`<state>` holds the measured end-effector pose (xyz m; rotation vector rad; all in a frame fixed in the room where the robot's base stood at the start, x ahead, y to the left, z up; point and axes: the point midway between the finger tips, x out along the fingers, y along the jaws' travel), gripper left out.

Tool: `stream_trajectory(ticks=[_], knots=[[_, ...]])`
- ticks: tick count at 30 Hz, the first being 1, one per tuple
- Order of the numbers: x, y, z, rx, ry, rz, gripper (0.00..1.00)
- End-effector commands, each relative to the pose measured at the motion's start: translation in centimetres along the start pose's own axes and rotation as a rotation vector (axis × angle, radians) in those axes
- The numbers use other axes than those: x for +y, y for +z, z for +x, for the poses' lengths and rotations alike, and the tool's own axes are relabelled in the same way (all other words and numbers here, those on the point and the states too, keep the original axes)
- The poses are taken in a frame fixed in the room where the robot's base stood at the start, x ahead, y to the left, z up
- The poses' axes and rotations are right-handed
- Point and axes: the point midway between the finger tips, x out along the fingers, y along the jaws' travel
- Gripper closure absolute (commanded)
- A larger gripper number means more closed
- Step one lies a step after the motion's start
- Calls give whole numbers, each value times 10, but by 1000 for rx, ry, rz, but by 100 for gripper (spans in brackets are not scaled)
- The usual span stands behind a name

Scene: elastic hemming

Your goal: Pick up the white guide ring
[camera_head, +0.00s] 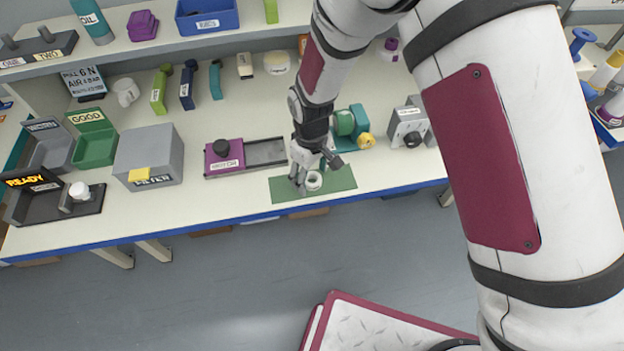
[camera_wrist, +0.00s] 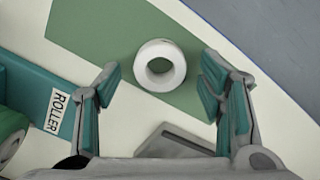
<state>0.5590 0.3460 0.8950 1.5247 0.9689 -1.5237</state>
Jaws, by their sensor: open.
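The white guide ring (camera_head: 314,181) lies on the green mat (camera_head: 341,184) near the front edge of the bench. In the wrist view the ring (camera_wrist: 143,66) shows its round hole, through which the mat's green is visible. My gripper (camera_head: 307,179) is over the mat, close to the ring. In the wrist view my gripper (camera_wrist: 158,84) is open, with one finger at the left and one at the right of the ring. The ring appears between and slightly beyond the fingertips, with visible gaps. I cannot tell the exact height of the fingers above the mat.
A teal roller unit (camera_head: 352,125) stands behind and right of the mat. A magenta-and-dark slide fixture (camera_head: 262,152) lies behind and left. A grey filter box (camera_head: 149,158) stands further left. The blue bench edge (camera_head: 230,220) runs in front of the mat.

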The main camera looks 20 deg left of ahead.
Motion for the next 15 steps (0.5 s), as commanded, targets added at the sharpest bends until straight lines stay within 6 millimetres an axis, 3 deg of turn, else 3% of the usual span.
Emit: stream_trajectory(ticks=[2,9,15], knots=[[0,0,0,0,0,0,38],[0,0,0,0,0,0,85],[0,0,0,0,0,0,85]])
